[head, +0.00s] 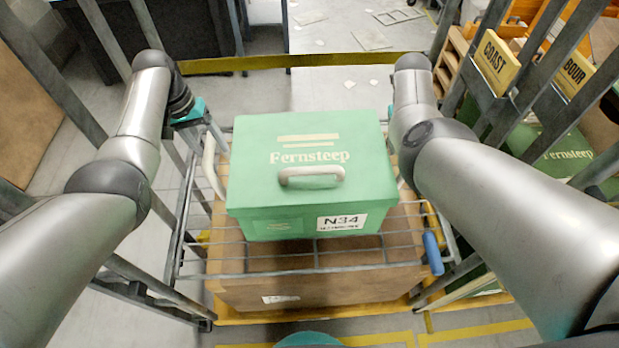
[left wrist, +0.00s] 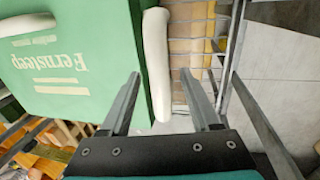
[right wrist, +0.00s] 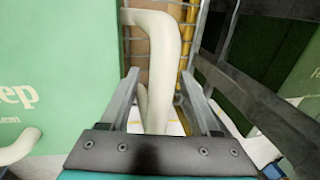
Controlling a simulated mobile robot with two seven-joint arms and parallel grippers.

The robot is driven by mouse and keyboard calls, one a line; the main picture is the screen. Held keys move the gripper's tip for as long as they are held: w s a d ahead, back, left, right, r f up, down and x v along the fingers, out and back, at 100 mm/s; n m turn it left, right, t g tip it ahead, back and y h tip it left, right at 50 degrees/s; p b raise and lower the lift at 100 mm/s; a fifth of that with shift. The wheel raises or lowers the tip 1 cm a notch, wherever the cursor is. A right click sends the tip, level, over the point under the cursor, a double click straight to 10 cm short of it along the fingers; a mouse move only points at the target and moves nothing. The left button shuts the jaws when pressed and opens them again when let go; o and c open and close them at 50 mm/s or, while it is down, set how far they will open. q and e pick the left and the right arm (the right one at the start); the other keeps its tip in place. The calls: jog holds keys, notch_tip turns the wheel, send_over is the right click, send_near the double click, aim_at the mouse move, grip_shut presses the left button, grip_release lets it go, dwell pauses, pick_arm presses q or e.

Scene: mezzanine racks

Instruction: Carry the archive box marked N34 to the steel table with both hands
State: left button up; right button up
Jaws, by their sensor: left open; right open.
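The green archive box marked N34 (head: 308,180) sits upright on a wire shelf (head: 300,262), with a grey handle on its lid and a pale handle on each side. My left gripper (head: 200,118) is open at the box's left side. In the left wrist view its fingers (left wrist: 160,80) stand either side of the pale side handle (left wrist: 157,60), not closed on it. I cannot make out the steel table.
A large cardboard box (head: 320,290) lies under the wire shelf. Grey rack posts stand on both sides, and a yellow bar (head: 300,62) crosses behind. At right are yellow signs COAST (head: 495,62) and BOUR (head: 572,73) and another green Fernsteep box (head: 560,160).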

pick_arm(q)
jog(key=shift+f, duration=0.3)
pick_arm(e)
jog(key=shift+f, duration=0.35)
pick_arm(q)
grip_shut()
pick_arm(e)
grip_shut()
dwell(0.8)
